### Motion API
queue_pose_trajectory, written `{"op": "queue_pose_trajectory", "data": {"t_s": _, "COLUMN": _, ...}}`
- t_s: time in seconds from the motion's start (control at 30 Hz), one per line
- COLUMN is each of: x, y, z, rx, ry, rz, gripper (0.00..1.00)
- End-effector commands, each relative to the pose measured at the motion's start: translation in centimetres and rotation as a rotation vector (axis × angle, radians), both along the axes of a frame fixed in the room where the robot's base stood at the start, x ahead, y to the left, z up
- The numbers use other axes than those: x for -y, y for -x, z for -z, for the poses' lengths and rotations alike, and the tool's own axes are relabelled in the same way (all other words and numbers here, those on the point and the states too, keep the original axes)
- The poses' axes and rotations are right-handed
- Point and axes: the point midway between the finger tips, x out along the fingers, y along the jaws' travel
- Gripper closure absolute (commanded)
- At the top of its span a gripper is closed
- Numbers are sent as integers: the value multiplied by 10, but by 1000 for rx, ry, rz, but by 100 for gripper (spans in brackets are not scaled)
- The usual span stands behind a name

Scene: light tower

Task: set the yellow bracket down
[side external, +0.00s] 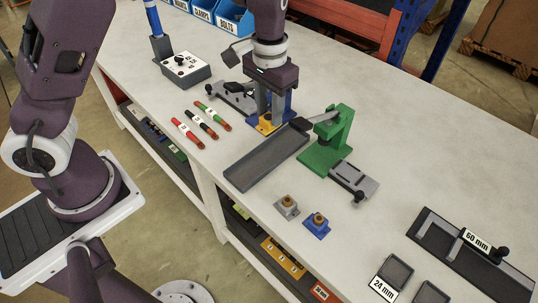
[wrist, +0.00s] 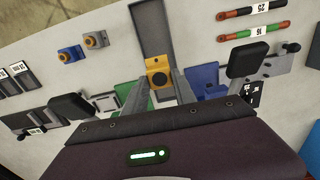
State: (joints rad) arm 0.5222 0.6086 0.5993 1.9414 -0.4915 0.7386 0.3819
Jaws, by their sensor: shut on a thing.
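The yellow bracket (side external: 265,127) is low over the bench, between the near end of the blue fixture and the dark grey tray. My gripper (side external: 271,116) points down and is shut on it. In the wrist view the bracket (wrist: 157,65) sits between my two grey fingers (wrist: 160,82), with a dark round spot on its face. The fingers hide part of it. I cannot tell whether its underside touches anything. The blue fixture (side external: 288,101) stands just behind my fingers and also shows at right in the wrist view (wrist: 205,77).
The long dark tray (side external: 262,163) lies close in front. A green press (side external: 322,152) with a lever stands right of it. Red, black and green marked rods (side external: 187,133) lie left. Grey (side external: 286,209) and blue (side external: 316,228) blocks sit nearer the front edge. Bench between has bare room.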

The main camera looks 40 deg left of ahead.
Motion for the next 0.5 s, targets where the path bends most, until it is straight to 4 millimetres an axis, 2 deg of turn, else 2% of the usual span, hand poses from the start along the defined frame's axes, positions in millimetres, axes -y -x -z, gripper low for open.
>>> {"op": "queue_pose_trajectory", "data": {"t_s": 0.2, "x": -1, "y": 1, "z": 50, "rx": -4, "ry": 0, "rz": -4, "gripper": 100}}
{"op": "queue_pose_trajectory", "data": {"t_s": 0.5, "x": -1, "y": 0, "z": 102, "rx": -2, "ry": 0, "rz": -2, "gripper": 100}}
